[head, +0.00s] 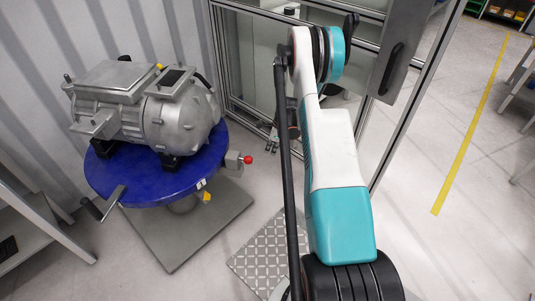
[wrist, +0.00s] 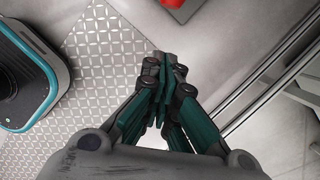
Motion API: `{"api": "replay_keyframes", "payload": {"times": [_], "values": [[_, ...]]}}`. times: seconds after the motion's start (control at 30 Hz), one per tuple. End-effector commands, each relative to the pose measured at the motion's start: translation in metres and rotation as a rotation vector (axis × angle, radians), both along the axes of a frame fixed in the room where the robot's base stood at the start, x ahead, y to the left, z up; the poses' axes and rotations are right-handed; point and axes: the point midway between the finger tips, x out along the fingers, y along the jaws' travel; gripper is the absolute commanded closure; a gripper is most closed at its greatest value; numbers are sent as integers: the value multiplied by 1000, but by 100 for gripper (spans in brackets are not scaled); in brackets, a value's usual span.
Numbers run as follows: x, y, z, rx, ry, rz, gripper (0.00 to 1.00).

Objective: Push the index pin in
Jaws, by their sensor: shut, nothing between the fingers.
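A pin with a red ball knob (head: 247,159) sticks out from a grey block (head: 233,160) at the right edge of the blue round turntable (head: 146,190) in the head view. I take it to be the index pin; how deep it sits cannot be told. My gripper (wrist: 171,65) is shut and empty in the wrist view, pointing at the floor, touching nothing I can see. A red thing (wrist: 172,3) is cut off at the top edge there; I cannot tell what it is. The head view does not show my fingers clearly.
A grey metal drive unit (head: 140,110) stands on the turntable. A crank handle (head: 104,205) sticks out at its front left. A framed glass enclosure (head: 232,65) stands behind. A tread plate (head: 262,253) lies on the floor. Open floor lies right, along a yellow line (head: 470,135).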

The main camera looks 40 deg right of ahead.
Motion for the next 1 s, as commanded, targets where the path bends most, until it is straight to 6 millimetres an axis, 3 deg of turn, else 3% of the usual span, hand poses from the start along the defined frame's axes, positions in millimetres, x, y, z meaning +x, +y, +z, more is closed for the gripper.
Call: {"api": "replay_keyframes", "payload": {"times": [0.2,0.87,1.0], "values": [[-3,-2,18,0,0,0,100],[-3,-2,20,-1,0,3,100],[5,8,40,-18,-16,60,100]]}}
